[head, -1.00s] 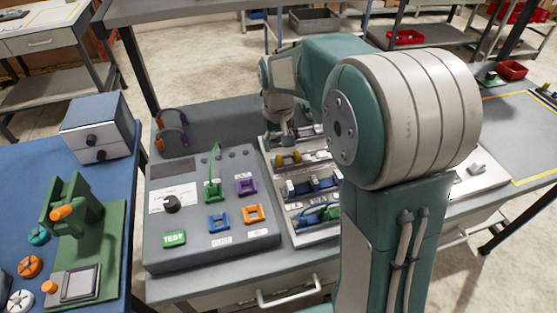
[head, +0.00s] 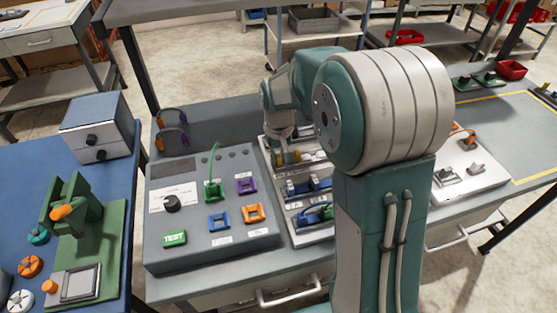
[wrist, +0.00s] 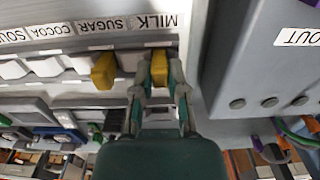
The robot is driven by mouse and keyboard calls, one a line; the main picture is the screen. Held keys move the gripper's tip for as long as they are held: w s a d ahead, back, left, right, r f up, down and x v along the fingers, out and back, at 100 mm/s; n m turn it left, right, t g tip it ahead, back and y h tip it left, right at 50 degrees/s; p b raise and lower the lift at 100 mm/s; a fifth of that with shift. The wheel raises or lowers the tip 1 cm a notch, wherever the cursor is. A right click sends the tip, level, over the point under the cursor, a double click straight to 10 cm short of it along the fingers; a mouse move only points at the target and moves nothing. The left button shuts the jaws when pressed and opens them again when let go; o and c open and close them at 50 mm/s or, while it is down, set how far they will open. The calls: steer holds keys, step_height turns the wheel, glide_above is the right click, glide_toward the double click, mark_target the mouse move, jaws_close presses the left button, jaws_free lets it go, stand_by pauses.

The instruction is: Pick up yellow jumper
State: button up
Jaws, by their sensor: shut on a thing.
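Two small yellow jumpers sit side by side at the labelled row of white slots. In the wrist view my gripper (wrist: 160,88) is shut on one yellow jumper (wrist: 159,67), by the MILK label. The other yellow jumper (wrist: 104,70) is to its left, by the SUGAR label, untouched. In the head view my gripper (head: 281,153) is at the back of the dispenser panel, and the free yellow jumper (head: 297,156) shows just right of it. I cannot tell whether the held jumper is still seated in its slot.
A grey test box (head: 265,237) with a green TEST button and coloured sockets stands close on the left. Blue and green parts (head: 306,187) sit nearer on the panel. My upper arm hides the panel's right part. A blue table (head: 110,190) is at far left.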

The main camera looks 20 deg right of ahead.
mark_target(280, 157)
steer(key=shift+r, duration=0.3)
steer(key=r, duration=0.3)
steer(key=shift+s+r, duration=0.15)
steer(key=shift+s, duration=0.1)
steer(key=s+d+r, duration=0.3)
steer(key=s+r, duration=0.6)
steer(key=s, duration=0.4)
steer(key=shift+d, duration=0.3)
steer(key=shift+r, duration=1.05)
stand_by(0.3)
step_height(280, 157, up, 3)
stand_by(0.5)
steer(key=shift+w, duration=0.1)
